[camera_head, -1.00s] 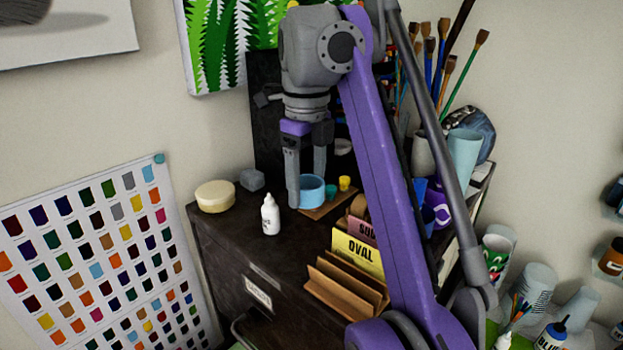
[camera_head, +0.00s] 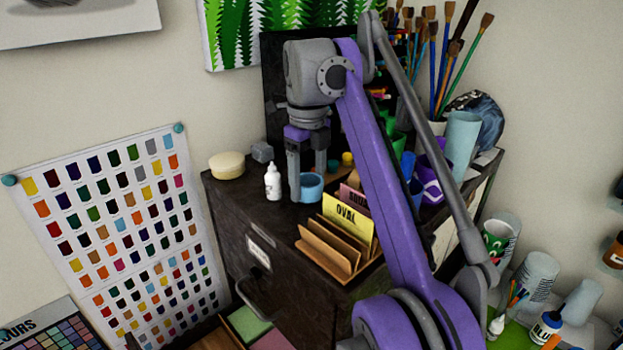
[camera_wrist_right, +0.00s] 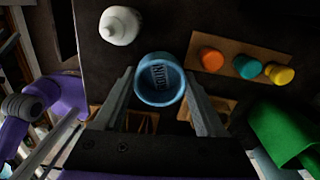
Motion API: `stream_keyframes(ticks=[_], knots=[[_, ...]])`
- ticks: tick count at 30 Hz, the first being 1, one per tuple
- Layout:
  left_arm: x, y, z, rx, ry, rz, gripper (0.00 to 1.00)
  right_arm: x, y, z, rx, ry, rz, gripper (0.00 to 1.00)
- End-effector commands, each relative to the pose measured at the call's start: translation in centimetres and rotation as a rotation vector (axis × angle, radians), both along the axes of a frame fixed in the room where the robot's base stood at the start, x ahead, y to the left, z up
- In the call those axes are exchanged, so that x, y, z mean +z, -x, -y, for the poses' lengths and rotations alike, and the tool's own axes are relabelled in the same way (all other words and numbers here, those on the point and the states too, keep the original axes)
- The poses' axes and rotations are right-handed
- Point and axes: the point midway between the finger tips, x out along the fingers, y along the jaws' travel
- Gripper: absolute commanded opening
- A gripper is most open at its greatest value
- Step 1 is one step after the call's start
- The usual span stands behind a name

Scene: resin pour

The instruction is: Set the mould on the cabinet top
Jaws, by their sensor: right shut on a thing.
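The mould (camera_head: 311,188) is a small blue round cup at the front part of the dark cabinet top (camera_head: 235,190), right of a white bottle. My right gripper (camera_head: 308,184) points down with its fingers shut on the mould. In the right wrist view the mould (camera_wrist_right: 159,79) sits between the two finger ends, its open top facing the camera and dark lettering inside. I cannot tell whether its base touches the cabinet top. My left gripper is not in view.
The white bottle (camera_head: 273,182) stands close left of the mould. A board (camera_wrist_right: 235,67) with orange, teal and yellow pots lies near it. A card file (camera_head: 330,247) stands in front, right. A cream round tub (camera_head: 227,165) and a grey block (camera_head: 262,152) stand behind, left.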

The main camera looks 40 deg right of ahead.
Motion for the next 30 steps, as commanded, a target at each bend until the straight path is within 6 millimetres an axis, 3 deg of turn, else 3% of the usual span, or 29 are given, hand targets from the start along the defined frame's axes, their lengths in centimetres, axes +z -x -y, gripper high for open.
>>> stream_keyframes(ticks=[30], knots=[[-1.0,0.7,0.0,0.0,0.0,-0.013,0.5,-1.6,0.1,0.0,0.0,-0.001,-0.003,0.09]])
